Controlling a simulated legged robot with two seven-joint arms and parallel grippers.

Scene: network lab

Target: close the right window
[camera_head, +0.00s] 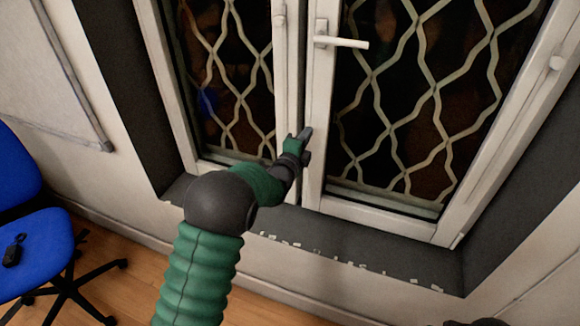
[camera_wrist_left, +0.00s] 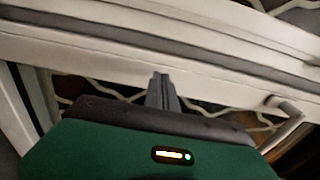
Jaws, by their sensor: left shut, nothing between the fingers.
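The right window (camera_head: 318,100) is a white-framed sash with dark glass behind a wavy grille. Its white handle (camera_head: 345,42) sticks out to the right near the top of the view. A narrow dark gap runs between it and the left window (camera_head: 288,85); how far it stands ajar is hard to tell. My left gripper (camera_head: 306,132) is shut and empty, at the right window's left upright, below the handle. Whether it touches the frame is unclear. In the left wrist view its fingers (camera_wrist_left: 162,88) point at a white frame bar (camera_wrist_left: 120,62).
A dark sill (camera_head: 340,240) with small pale chips runs below the windows. A blue chair (camera_head: 35,250) with a dark object on its seat stands at the left. A whiteboard (camera_head: 45,70) hangs on the left wall. Wooden floor (camera_head: 120,285) shows below.

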